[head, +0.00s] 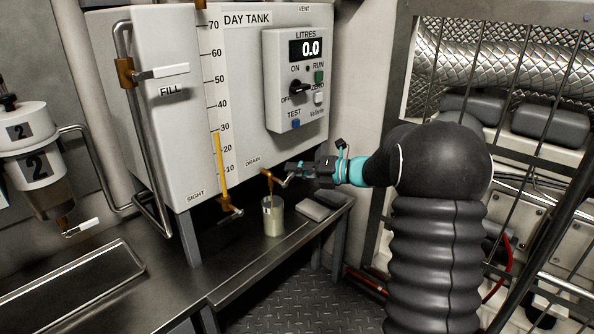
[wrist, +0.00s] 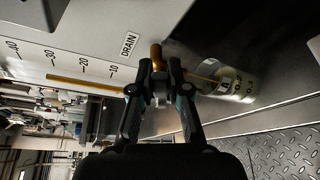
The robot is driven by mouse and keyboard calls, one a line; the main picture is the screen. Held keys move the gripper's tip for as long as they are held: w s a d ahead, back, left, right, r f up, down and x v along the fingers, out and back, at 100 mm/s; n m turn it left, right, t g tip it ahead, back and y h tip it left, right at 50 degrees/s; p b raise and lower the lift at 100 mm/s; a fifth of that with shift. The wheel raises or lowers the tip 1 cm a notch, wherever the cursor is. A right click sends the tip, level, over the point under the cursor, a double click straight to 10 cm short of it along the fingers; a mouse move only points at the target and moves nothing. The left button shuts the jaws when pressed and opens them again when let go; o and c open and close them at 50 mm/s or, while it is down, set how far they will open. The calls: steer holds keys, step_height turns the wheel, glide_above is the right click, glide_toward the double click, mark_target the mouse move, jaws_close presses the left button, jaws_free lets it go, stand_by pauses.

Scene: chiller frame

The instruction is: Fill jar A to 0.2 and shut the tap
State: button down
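The day tank's drain tap (head: 268,177) is a brass spout under the DRAIN label; it also shows in the wrist view (wrist: 156,57). A thin amber stream appears to run from the spout into the jar. My gripper (head: 292,177) is at the tap's lever; its fingertips close in around the lever in the wrist view (wrist: 160,90). The lever is mostly hidden by the fingers.
The day tank (head: 230,60) carries a sight tube (head: 220,165), amber to just under 30, and a meter box (head: 297,85) reading 0.0 litres. A filter unit marked 2 (head: 30,150) hangs left.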

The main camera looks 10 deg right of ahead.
steer(key=shift+d+f, duration=0.1)
steer(key=m, duration=0.1)
steer(key=f+m+y+b, duration=0.1)
steer(key=shift+w+d+f+m, duration=0.15)
steer(key=shift+f+m, duration=0.05)
steer(key=shift+m, duration=0.1)
steer(key=shift+f+m+t+y+b, duration=0.2)
steer(key=shift+f+m+y+b, duration=0.15)
steer(key=shift+m, duration=0.4)
steer(key=shift+f+m+t+y+b, duration=0.25)
steer(key=shift+m+y+b, duration=0.15)
steer(key=shift+m, duration=0.35)
steer(key=shift+f, duration=0.15)
steer(key=c, duration=1.1)
jaws_free()
steer(key=v, duration=1.2)
steer(key=shift+w, duration=0.1)
